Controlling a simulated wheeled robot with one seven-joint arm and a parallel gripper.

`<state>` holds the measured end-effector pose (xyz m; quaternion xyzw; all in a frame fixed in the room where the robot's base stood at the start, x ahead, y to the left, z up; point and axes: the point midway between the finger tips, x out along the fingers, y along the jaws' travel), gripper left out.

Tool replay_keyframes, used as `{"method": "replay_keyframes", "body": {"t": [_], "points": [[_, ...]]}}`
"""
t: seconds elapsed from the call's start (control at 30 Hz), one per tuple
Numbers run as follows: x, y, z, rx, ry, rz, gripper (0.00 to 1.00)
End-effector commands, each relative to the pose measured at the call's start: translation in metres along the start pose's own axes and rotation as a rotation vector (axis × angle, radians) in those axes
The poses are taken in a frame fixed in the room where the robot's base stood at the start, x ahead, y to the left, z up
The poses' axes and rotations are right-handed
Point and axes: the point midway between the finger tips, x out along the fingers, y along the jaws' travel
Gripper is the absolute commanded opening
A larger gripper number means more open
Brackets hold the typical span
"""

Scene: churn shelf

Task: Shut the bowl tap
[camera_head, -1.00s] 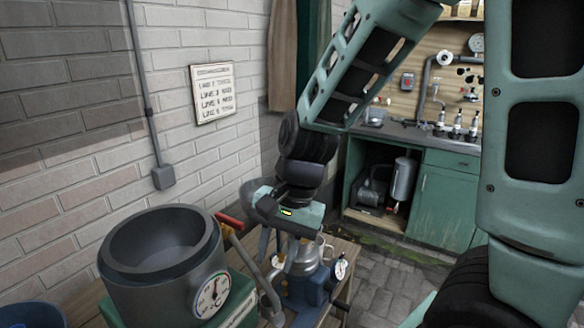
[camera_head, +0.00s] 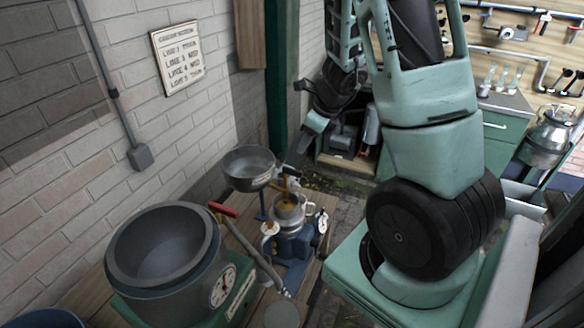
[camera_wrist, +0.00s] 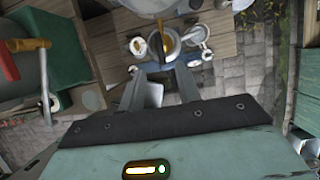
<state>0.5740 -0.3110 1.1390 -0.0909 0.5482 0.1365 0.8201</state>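The metal bowl (camera_head: 248,163) stands on a post above the blue separator (camera_head: 292,243). The bowl tap (camera_head: 287,173), with a dark handle, sticks out at the bowl's right side. An amber stream (camera_head: 285,190) runs down below it into the separator's top pan (camera_head: 289,209). The stream also shows in the wrist view (camera_wrist: 160,35), with part of the bowl (camera_wrist: 150,5) at the top edge. My gripper (camera_head: 306,142) is just above and right of the tap, apart from it. In the wrist view its fingers (camera_wrist: 159,68) are spread, with nothing held between them.
A large grey vat (camera_head: 165,250) with a dial and a red-handled valve (camera_head: 222,209) stands front left. A brick wall (camera_head: 190,130) bounds the left. A green cabinet (camera_head: 500,135) stands behind, and a milk can (camera_head: 547,138) is at the right. Paved floor lies behind the bench.

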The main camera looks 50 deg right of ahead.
Motion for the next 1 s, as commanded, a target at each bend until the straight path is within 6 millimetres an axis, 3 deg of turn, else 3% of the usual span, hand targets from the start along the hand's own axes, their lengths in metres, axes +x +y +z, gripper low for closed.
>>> {"method": "replay_keyframes", "body": {"t": [0.2, 0.5, 0.97, 1.0], "points": [[0.049, 0.001, -0.002, 0.0, 0.004, 0.003, 0.34], [0.095, 0.001, 0.0, -0.002, 0.001, 0.002, 0.34], [0.107, 0.001, 0.001, -0.002, 0.0, 0.001, 0.34], [0.107, 0.001, 0.001, -0.002, 0.0, 0.001, 0.25]]}}
